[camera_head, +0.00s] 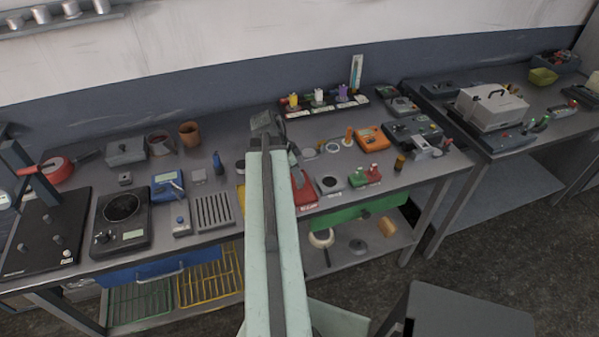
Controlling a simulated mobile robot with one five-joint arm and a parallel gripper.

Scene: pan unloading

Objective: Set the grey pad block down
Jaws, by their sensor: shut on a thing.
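My pale green arm reaches from the bottom centre over the workbench (215,235). My gripper (266,124) is at its far end, above the rear middle of the bench, small and partly hidden by the arm. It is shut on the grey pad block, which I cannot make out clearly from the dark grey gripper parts. The gap between the block and the bench top cannot be judged from this view.
Left of the arm are a round-plated black scale (121,218), a slotted grey tray (213,211) and a red pan (58,170). Right of it are a red device (304,188), an orange device (371,138) and a candle-like rack (322,104). Small bare patches lie between them.

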